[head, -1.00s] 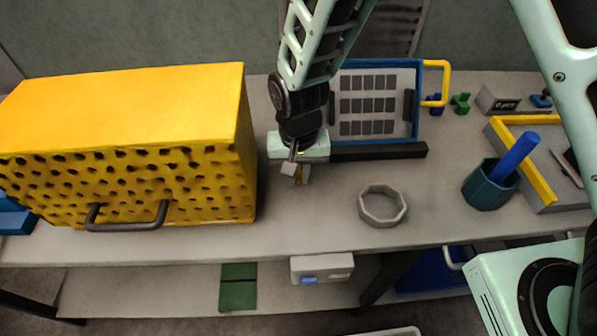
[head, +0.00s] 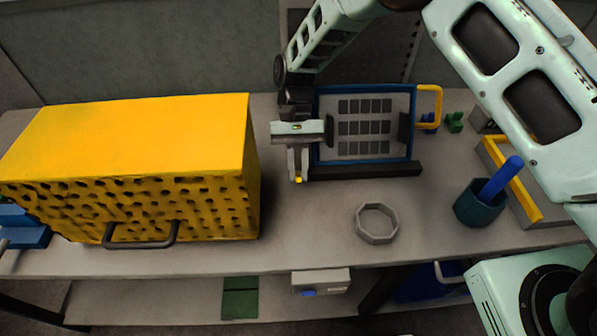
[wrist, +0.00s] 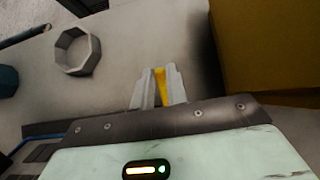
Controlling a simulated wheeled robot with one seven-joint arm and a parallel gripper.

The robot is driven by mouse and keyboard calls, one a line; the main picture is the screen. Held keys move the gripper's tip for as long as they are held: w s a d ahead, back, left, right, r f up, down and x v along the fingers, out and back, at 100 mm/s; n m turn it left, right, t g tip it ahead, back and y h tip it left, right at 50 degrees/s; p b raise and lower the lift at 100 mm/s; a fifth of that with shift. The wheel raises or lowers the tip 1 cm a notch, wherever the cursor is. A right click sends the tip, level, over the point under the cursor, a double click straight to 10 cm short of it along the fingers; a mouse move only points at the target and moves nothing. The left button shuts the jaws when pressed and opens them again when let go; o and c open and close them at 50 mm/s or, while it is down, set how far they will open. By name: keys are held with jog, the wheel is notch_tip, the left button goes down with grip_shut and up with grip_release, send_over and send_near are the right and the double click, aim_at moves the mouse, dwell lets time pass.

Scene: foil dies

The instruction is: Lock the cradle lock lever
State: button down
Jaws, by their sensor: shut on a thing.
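The cradle (head: 411,125) is a blue-framed tray with a grey panel of dark rectangular slots and a black bar along its front. Its yellow lock lever (head: 298,180) shows as a small yellow tip at the cradle's front left corner. My gripper (head: 298,177) is over that corner, with its fingers pointing toward the table's front. In the wrist view my gripper (wrist: 159,88) is shut on the yellow lever (wrist: 161,84), which shows as a strip between the two grey fingers. The lever's base and pivot are hidden.
A big yellow perforated box (head: 130,140) stands close to the left of my gripper. A grey octagonal ring (head: 377,223) lies in front of the cradle. A teal cup (head: 479,205) with a blue rod stands at right. The table between box and ring is clear.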

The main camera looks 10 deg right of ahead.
aim_at(298, 175)
jog(key=shift+w+r+g, duration=0.1)
jog(key=shift+w+g, duration=0.25)
jog(key=shift+g, duration=0.15)
jog(key=c, duration=1.4)
grip_release()
notch_tip(298, 175, up, 10)
jog(key=b, duration=0.2)
